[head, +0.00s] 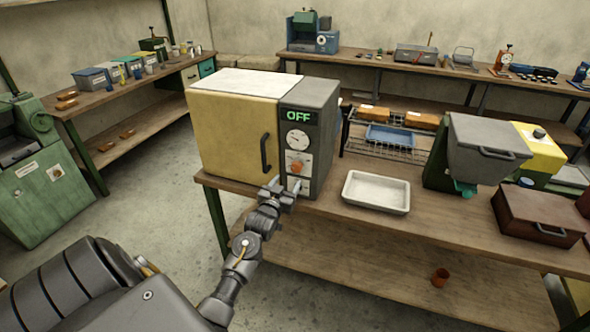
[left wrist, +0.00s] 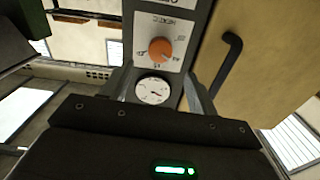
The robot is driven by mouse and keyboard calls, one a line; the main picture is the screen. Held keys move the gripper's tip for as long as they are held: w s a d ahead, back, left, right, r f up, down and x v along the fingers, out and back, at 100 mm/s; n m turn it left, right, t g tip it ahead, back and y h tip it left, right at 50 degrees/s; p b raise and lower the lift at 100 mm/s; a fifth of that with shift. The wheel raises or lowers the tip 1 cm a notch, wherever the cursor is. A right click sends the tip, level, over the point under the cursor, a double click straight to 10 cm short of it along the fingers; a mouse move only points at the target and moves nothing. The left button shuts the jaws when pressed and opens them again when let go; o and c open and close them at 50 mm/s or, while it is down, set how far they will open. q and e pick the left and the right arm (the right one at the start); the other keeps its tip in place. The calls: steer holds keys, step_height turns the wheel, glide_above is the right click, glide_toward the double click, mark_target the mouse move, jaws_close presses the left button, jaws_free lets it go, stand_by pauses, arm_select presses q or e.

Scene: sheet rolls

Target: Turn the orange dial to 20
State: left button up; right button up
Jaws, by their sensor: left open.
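The orange dial (head: 297,167) sits on the dark front panel of a yellow oven (head: 232,133), below a round white gauge (head: 298,139) and a green display (head: 299,116) reading OFF. In the left wrist view, which is upside down, the orange dial (left wrist: 160,50) has small markings around it, too blurred to read surely. My left gripper (head: 286,184) is open just in front of and a little below the dial, with nothing between its fingers. In the left wrist view its fingers (left wrist: 160,80) flank the panel, and the dial lies beyond the tips. My right gripper is not in view.
The oven's door handle (head: 265,153) stands out left of the panel, close to my left gripper. A white tray (head: 376,192) lies to the right on the wooden bench (head: 336,208). A wire rack (head: 386,150) stands behind it.

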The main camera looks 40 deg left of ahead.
mark_target(296, 169)
arm_select(q)
steer(key=p+x, duration=0.1)
steer(key=x, duration=0.7)
steer(key=shift+w, duration=0.15)
steer(key=shift+c, duration=0.5)
steer(key=c, duration=0.7)
steer(key=shift+d, duration=0.1)
steer(key=shift+c, duration=0.9)
steer(key=shift+f, duration=0.1)
